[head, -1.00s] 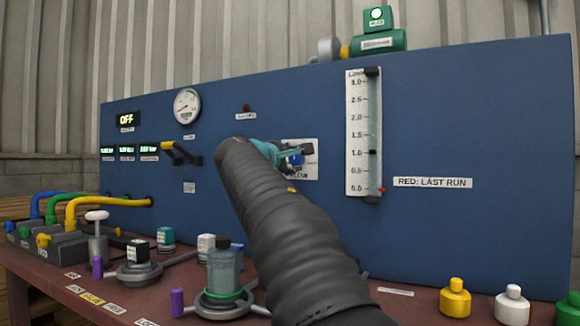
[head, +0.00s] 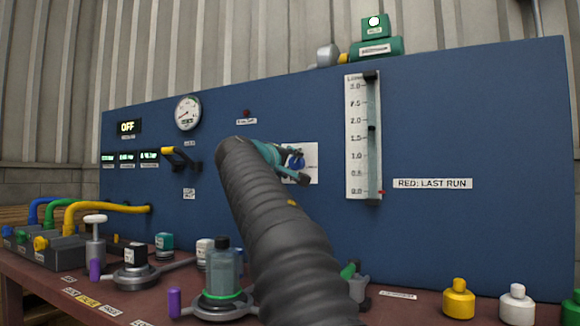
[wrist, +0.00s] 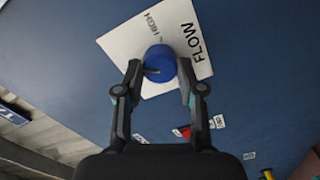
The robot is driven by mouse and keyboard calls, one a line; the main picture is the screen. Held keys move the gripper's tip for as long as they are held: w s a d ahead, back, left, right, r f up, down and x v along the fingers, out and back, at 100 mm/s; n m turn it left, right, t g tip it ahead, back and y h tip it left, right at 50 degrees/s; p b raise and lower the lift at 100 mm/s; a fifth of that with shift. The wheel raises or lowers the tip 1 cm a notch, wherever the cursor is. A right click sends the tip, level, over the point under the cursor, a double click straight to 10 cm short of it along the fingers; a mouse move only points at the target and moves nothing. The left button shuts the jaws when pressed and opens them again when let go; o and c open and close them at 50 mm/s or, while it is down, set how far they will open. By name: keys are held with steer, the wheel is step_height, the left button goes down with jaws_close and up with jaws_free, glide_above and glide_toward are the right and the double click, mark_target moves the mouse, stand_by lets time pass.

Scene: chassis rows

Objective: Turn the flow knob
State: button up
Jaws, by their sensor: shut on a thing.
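The blue flow knob (wrist: 159,62) sits on a white plate (wrist: 130,40) lettered FLOW and HIGH. My gripper (wrist: 159,70) is shut on the knob, one finger on each side, and looks turned relative to the plate. In the head view the knob (head: 296,161) shows partly behind my gripper (head: 292,165), and my dark arm crosses the panel below. The flow meter (head: 362,140) has its black float (head: 371,128) between 1.5 and 2.0, nearer 2.0. A red marker (head: 382,192) sits near 0.0.
A yellow-handled lever (head: 175,156) and a round gauge (head: 187,113) are on the blue panel left of my arm. A display (head: 127,127) reads OFF. Bottles (head: 222,265) and several weights stand on the bench. The panel right of the meter is mostly clear.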

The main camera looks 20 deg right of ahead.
steer(key=shift+f, duration=0.15)
stand_by(0.3)
steer(key=o, duration=1.1)
steer(key=shift+d, duration=0.1)
steer(key=shift+o, duration=0.2)
steer(key=v, duration=1.2)
steer(key=shift+s, duration=0.1)
